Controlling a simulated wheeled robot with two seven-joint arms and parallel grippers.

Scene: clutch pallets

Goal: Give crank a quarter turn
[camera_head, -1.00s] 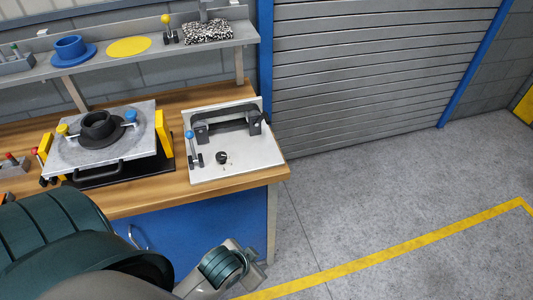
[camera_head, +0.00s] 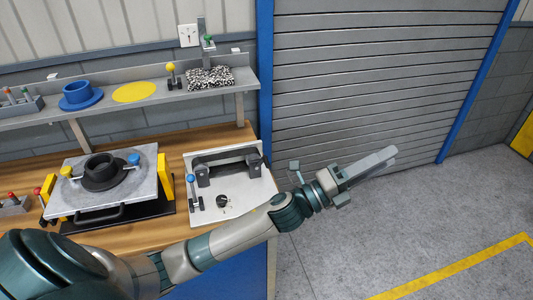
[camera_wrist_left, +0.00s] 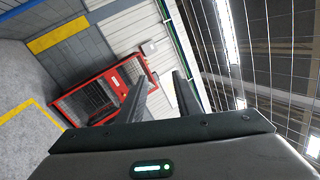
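A pale fixture plate (camera_head: 255,195) lies at the right end of the wooden bench. It carries a black bar (camera_head: 228,163) on brackets, a small black round knob (camera_head: 222,201) and a blue-knobbed lever (camera_head: 192,189) at its left edge. I cannot tell which of these is the crank. My left gripper (camera_head: 393,156) is stretched out to the right, past the bench, in front of the grey shutter, well away from the plate. In the left wrist view its two fingers (camera_wrist_left: 164,82) stand apart with nothing between them. My right gripper is not in view.
A grey slab (camera_head: 72,188) with a black ring (camera_head: 99,168) and yellow side blocks stands left on the bench (camera_head: 178,233). A shelf (camera_head: 141,103) above holds a blue flanged part (camera_head: 78,96) and a yellow disc (camera_head: 136,92). The floor right is clear.

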